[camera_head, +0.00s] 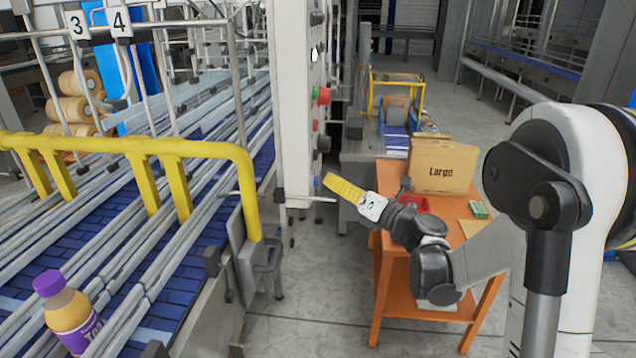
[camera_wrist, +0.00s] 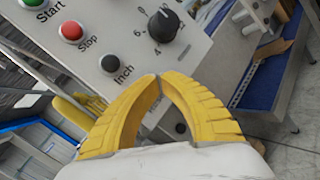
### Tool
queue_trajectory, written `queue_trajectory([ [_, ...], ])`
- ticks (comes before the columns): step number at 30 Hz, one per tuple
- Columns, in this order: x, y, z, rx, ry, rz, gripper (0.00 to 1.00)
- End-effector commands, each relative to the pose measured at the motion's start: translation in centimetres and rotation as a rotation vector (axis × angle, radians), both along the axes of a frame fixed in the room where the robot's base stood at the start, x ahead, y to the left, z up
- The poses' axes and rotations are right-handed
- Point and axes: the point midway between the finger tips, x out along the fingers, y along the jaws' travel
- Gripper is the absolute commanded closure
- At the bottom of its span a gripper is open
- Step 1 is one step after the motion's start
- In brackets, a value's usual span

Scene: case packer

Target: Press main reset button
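The control panel (camera_head: 300,100) is a tall pale column, seen edge-on in the head view. In the wrist view its face (camera_wrist: 125,30) shows a red Stop button (camera_wrist: 72,31), a black Inch button (camera_wrist: 109,64) and a black dial (camera_wrist: 163,26). The Start button is cut off at the top left. No label reading main reset is visible. A small blue part (camera_head: 317,183) sits low on the column. My gripper (camera_head: 328,179) has yellow fingers, pointing toward the lower panel.
A yellow rail (camera_head: 140,145) and conveyor (camera_head: 110,260) lie left of the panel, with a purple-capped bottle (camera_head: 68,312) at the front. An orange table (camera_head: 385,265) with a cardboard box (camera_head: 440,165) stands right, beneath my arm. Grey floor (camera_head: 310,285) is clear between them.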

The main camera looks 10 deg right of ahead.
Motion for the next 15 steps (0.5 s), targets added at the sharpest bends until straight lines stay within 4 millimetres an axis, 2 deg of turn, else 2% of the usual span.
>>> queue_trajectory([
  [5,-0.1,-0.4,0.0,0.000,0.000,0.000,1.00],
  [15,-1.1,-3.5,-0.1,0.000,0.000,-0.001,1.00],
])
